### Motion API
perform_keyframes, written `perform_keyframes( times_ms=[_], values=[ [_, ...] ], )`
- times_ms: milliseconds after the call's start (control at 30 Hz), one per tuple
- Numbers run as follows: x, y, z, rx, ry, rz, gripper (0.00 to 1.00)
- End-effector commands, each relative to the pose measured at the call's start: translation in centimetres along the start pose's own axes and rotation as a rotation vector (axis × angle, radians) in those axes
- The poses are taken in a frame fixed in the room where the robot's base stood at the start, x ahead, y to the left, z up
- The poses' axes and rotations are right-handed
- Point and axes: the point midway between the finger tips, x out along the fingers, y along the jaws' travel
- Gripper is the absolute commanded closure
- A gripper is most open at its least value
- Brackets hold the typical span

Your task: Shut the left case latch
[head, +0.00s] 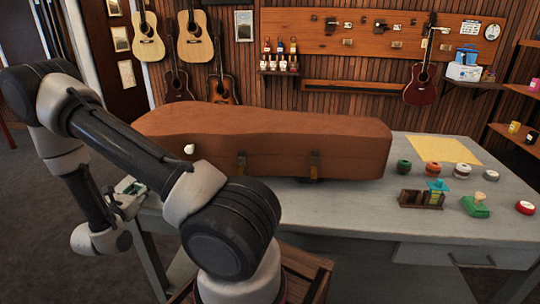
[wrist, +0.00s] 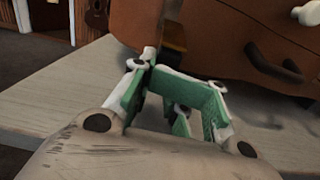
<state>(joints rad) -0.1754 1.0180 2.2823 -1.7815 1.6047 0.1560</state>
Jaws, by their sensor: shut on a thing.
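The closed brown instrument case (head: 270,140) lies on the grey table, and its front side fills the top right of the wrist view (wrist: 220,25). The left case latch (wrist: 173,38) is a dark strap-like piece on the case's front in the wrist view. My arm seems to hide it in the head view. My gripper (head: 131,190) is at the case's left end, and its green fingers (wrist: 150,62) meet at the latch's lower end. They are shut on the latch, though the contact is partly hidden.
A dark handle (wrist: 270,65) and a white knob (wrist: 307,13) stick out to the right of my gripper. Small jars (head: 432,169), a wooden holder (head: 411,198) and a green stamp (head: 476,205) stand on the table's right. The table front (head: 340,215) is clear.

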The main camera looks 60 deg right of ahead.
Motion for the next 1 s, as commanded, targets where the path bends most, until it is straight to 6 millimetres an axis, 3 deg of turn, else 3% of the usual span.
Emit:
perform_keyframes(
  times_ms=[567, 1000],
  values=[
    [0.0, -0.1, 0.1, -0.001, 0.001, -0.001, 1.00],
    [-0.5, 0.0, 1.7, 0.000, 0.000, 0.000, 1.00]
  ],
)
